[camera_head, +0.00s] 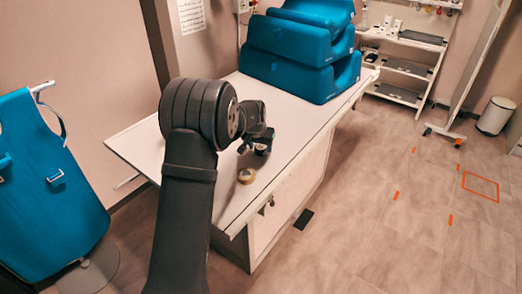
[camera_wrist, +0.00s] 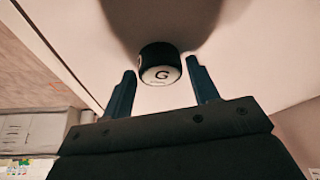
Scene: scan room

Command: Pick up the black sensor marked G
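The black sensor (camera_wrist: 160,66) stands on the white table top, with a black side and a white face that bears a G. In the wrist view it lies between and just beyond the two fingertips of my gripper (camera_wrist: 162,85). The fingers are spread wide, with a gap on each side of the sensor, and hold nothing. In the head view my gripper (camera_head: 262,146) is low over the table, and my arm hides part of that area. A small dark and white object under the gripper there seems to be the sensor, but it is partly hidden.
Blue cushions (camera_head: 300,65) are stacked at the table's far end. A shelf (camera_head: 404,65) and a white bin (camera_head: 495,116) stand beyond.

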